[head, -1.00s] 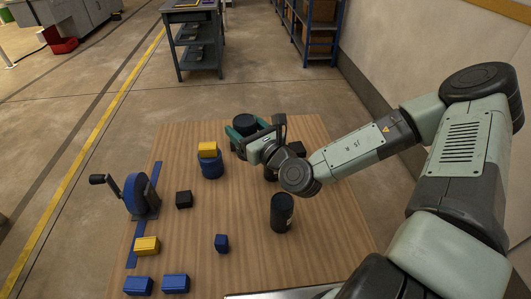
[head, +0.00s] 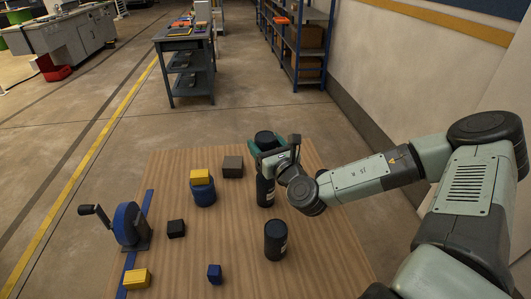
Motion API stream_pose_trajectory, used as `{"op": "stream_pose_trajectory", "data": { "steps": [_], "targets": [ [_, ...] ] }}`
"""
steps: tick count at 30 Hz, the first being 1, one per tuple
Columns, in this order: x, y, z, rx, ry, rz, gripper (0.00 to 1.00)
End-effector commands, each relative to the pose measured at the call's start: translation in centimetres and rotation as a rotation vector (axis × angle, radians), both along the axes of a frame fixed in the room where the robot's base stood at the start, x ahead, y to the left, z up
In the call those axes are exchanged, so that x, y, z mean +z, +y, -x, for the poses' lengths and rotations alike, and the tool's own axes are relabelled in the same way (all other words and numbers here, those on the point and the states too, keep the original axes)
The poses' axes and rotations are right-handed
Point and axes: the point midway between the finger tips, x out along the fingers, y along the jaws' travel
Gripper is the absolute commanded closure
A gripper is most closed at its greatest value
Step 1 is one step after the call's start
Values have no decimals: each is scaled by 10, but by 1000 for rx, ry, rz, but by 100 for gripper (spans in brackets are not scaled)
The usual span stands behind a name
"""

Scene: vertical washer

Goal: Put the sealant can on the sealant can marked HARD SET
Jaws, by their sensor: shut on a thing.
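My gripper (head: 268,153) is shut on a dark sealant can (head: 264,137), whose top shows above the teal fingers. Directly below it in the picture stands another dark can (head: 265,192), upright on the wooden table. The held can appears lined up over this can; the fingers hide the join, so I cannot tell whether they touch. A third dark can (head: 275,241) stands upright nearer to me, with a pale marking on its right side. No HARD SET lettering is readable on any can.
A grey box (head: 233,167) lies close by. A black block (head: 176,228), blue block (head: 214,274), yellow block (head: 137,279) and blue crank wheel (head: 130,224) occupy the left side.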

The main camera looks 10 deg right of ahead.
Motion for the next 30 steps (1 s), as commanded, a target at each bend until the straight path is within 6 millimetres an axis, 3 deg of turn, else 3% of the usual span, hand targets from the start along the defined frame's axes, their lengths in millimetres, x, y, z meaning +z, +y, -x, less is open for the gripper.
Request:
{"op": "stream_pose_trajectory", "data": {
  "steps": [6,19,20,24,30],
  "targets": [
    [-26,0,0,0,1,-2,81],
    [-31,1,0,1,-1,1,81],
    [-31,0,0,1,1,0,28],
    [-31,0,0,1,1,0,7],
    [-31,0,0,0,1,0,7]
  ]
}}
